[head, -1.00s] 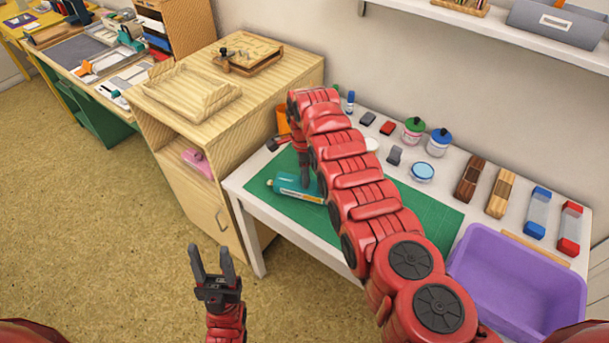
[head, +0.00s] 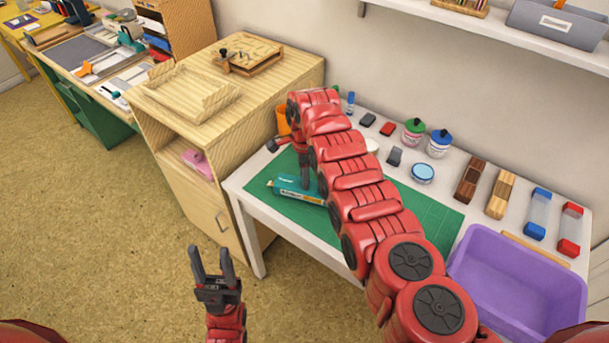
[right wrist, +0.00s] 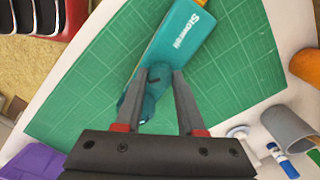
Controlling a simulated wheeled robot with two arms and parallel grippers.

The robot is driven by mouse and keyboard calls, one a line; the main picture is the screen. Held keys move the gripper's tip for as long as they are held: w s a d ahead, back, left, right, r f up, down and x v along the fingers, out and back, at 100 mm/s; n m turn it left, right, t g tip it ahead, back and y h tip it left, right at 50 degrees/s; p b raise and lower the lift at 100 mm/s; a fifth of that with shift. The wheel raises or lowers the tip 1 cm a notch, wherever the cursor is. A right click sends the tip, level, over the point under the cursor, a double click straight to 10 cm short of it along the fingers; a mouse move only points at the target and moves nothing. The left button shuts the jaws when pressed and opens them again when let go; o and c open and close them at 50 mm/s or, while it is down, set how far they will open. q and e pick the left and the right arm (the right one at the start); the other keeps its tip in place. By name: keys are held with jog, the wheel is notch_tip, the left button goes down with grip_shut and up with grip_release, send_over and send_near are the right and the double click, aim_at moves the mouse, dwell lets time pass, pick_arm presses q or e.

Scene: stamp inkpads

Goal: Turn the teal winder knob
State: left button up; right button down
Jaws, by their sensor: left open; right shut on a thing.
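A teal winder body with white lettering lies on the green cutting mat in the head view (head: 287,187). It also shows in the right wrist view (right wrist: 183,38). Its rounded teal knob (right wrist: 155,98) is at the lower end there, between the fingers of my right gripper (right wrist: 162,76), which is shut on it. In the head view my right arm hides part of the winder and the knob. My left gripper (head: 211,258) is open and empty, above the floor in front of the table.
The green mat (head: 430,212) covers much of the white table. Pots, stamps and blocks line the table's back and right. A purple bin (head: 520,285) stands at the right. An orange cup (head: 283,120) is behind my right gripper. A wooden cabinet (head: 190,150) adjoins on the left.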

jog(key=c, duration=0.5)
grip_release()
notch_tip(320, 180, up, 18)
jog(key=p, duration=0.1)
jog(key=shift+f, duration=0.25)
